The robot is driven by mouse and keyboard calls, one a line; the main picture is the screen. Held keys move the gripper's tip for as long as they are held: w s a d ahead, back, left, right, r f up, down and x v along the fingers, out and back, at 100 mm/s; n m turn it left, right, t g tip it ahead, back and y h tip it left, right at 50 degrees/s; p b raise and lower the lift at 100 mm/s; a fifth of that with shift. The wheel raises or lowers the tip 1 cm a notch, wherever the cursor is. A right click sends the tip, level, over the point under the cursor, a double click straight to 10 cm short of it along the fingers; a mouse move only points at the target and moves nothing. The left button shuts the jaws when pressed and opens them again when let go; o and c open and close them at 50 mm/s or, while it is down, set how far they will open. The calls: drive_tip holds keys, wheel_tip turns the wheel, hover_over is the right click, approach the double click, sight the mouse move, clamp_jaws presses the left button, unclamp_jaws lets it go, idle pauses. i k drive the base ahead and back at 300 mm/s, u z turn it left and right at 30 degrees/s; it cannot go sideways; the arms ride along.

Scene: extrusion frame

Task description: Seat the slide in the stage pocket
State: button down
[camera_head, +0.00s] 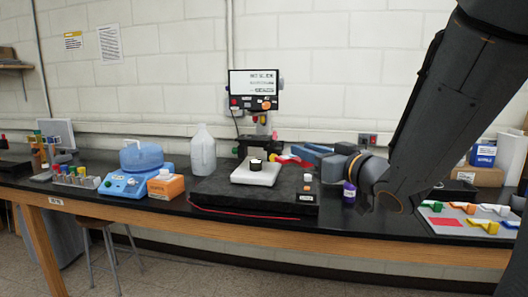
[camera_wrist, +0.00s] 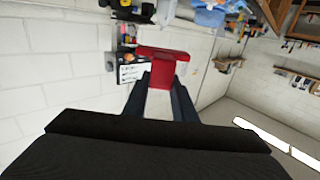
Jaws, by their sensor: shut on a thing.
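My gripper (camera_head: 304,157) reaches in from the right, with its two blue fingers pointing left. In the wrist view the fingers (camera_wrist: 161,84) are shut on a red piece (camera_wrist: 162,54), which I take to be the slide with its grip. The red slide (camera_head: 286,159) also shows in the head view, held in the air in front of the microscope's right side. The microscope (camera_head: 258,139) has a dark stage and a screen (camera_head: 253,90) above it. The stage pocket is too small and dark to make out.
A white block (camera_head: 262,179) with a small black cylinder (camera_head: 256,165) stands on a dark slab (camera_head: 225,195) before the microscope. A clear jug (camera_head: 203,150) stands left of it. A purple bottle (camera_head: 349,190) stands below my wrist. Colored scoops (camera_head: 484,226) lie at right.

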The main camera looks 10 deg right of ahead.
sight(256, 139)
drive_tip(key=u, duration=1.5)
drive_tip(key=i, duration=2.3)
drive_tip(key=z, duration=2.9)
